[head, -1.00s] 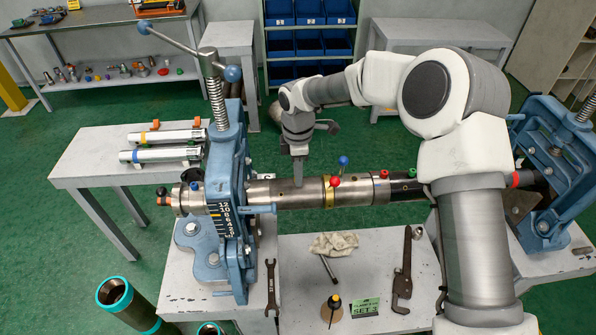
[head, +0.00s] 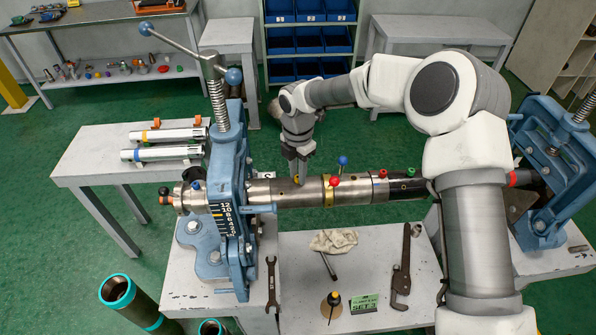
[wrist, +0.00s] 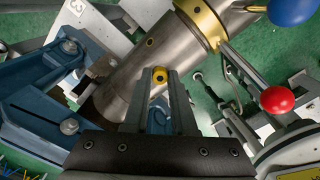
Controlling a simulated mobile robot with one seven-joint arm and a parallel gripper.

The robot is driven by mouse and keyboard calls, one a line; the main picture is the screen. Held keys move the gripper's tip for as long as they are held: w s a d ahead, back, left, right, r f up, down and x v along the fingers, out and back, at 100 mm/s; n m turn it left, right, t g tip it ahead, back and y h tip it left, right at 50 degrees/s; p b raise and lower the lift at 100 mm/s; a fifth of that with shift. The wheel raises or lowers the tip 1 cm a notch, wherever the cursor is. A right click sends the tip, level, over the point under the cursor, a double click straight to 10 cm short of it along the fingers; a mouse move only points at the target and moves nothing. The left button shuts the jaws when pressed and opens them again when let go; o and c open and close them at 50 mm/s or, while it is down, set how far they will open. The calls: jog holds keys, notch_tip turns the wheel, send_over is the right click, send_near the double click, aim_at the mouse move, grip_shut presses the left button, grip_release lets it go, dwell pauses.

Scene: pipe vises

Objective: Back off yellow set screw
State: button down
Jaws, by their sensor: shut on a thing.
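The yellow set screw (wrist: 160,74) is a small yellow knob on the steel pipe (wrist: 140,88), seen between my fingertips in the wrist view. In the head view the yellow set screw (head: 296,180) is a tiny spot on top of the horizontal steel pipe (head: 265,191). My gripper (head: 299,182) points down at the pipe from above, right of the blue vise (head: 228,170). In the wrist view my gripper (wrist: 160,82) is shut on the yellow set screw, with a finger on each side. The screw's lower part and thread are hidden.
A brass collar (head: 328,192) with red (head: 334,181) and blue (head: 343,160) ball handles stands close to the right of my gripper. A wrench (head: 271,286), rag (head: 333,240) and pipe wrench (head: 403,265) lie on the benches below.

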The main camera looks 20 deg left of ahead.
jog(key=shift+s+d+f, duration=0.15)
jog(key=shift+s+f, duration=0.05)
jog(key=shift+f, duration=0.1)
jog(key=c, duration=1)
grip_release()
jog(key=shift+o, duration=1.3)
jog(key=shift+w+r, duration=0.1)
jog(key=shift+r, duration=0.1)
notch_tip(320, 180, up, 17)
jog(key=shift+r, duration=0.15)
